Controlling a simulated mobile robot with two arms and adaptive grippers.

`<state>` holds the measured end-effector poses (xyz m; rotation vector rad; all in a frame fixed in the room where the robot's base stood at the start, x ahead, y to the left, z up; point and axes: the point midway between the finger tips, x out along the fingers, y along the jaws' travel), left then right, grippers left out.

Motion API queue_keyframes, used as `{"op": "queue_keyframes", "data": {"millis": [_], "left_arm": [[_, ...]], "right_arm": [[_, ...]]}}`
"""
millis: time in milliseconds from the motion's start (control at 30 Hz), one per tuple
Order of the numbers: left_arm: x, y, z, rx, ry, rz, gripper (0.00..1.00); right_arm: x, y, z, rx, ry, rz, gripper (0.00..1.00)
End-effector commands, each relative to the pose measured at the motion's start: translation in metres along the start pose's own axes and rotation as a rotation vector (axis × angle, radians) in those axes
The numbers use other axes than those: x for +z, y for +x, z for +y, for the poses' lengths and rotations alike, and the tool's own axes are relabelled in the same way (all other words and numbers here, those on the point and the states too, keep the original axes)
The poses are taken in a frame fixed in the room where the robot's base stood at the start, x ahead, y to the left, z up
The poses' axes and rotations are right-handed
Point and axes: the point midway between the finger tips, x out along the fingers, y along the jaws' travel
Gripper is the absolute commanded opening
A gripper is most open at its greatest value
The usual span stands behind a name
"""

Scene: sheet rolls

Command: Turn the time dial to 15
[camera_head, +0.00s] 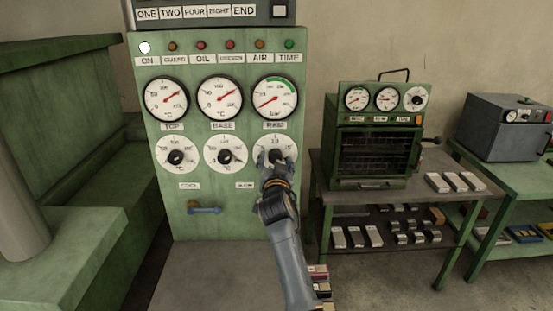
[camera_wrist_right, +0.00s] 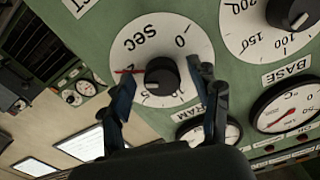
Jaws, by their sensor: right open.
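The time dial (camera_head: 288,146) is the rightmost white dial in the lower row on the green control panel. In the right wrist view the dial (camera_wrist_right: 190,50) shows a black knob (camera_wrist_right: 160,76), a "SEC" mark and a thin red pointer. The pointer points to the picture's left; the number beneath it is too small to read surely. My right gripper (camera_head: 272,158) is in front of this dial and covers part of it. In the wrist view its open fingers (camera_wrist_right: 166,80) stand on either side of the knob, with gaps visible. My left gripper is not in view.
Two similar dials (camera_head: 224,157) sit left of it, with round gauges (camera_head: 222,98) above. A small lever (camera_head: 205,210) sticks out low on the panel. A green oven (camera_head: 375,150) on a metal table (camera_head: 345,185) stands close to the right.

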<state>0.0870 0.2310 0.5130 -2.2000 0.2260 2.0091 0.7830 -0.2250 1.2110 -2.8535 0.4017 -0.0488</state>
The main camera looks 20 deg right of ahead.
Motion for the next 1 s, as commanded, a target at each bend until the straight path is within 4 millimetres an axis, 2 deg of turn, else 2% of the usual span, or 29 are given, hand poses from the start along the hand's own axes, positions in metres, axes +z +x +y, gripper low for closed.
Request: {"op": "queue_keyframes", "data": {"millis": [167,267,433,467,767,1000], "left_arm": [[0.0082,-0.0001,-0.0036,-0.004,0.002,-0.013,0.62],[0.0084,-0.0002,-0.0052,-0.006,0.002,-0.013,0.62],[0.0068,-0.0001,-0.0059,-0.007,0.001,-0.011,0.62],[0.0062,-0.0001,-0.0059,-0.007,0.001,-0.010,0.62],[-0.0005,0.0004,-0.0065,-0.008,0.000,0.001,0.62],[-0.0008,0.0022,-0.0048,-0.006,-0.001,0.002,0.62]], "right_arm": [[0.0000,-0.0001,-0.0004,0.000,0.000,0.000,0.62],[0.0000,-0.0001,-0.0004,-0.001,0.000,0.000,0.45],[0.0000,-0.0001,-0.0004,-0.001,0.001,0.000,0.11],[0.0000,0.0000,-0.0004,-0.001,0.001,0.000,0.07],[0.0001,0.0001,-0.0002,-0.001,-0.028,0.000,0.07],[-0.0001,0.0001,0.0000,-0.002,-0.154,0.001,0.07]]}}
